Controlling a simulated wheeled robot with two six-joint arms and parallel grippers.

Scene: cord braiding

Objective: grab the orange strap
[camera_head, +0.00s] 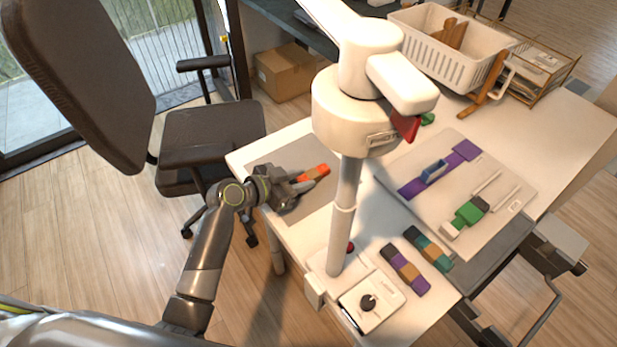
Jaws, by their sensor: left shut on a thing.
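The orange strap (318,171), bright orange with a browner middle part, is at the left side of the white table, over a grey mat. My left gripper (302,182) reaches in from the left and is shut on the near end of the orange strap. The fingers partly hide that end. I cannot tell whether the strap still touches the mat.
A white post with a thick head (345,215) stands just right of the strap. Banded straps (405,270) lie at the front right. A board (490,215) holds purple and green parts. A white basket (450,45) stands behind. An office chair (210,130) is left.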

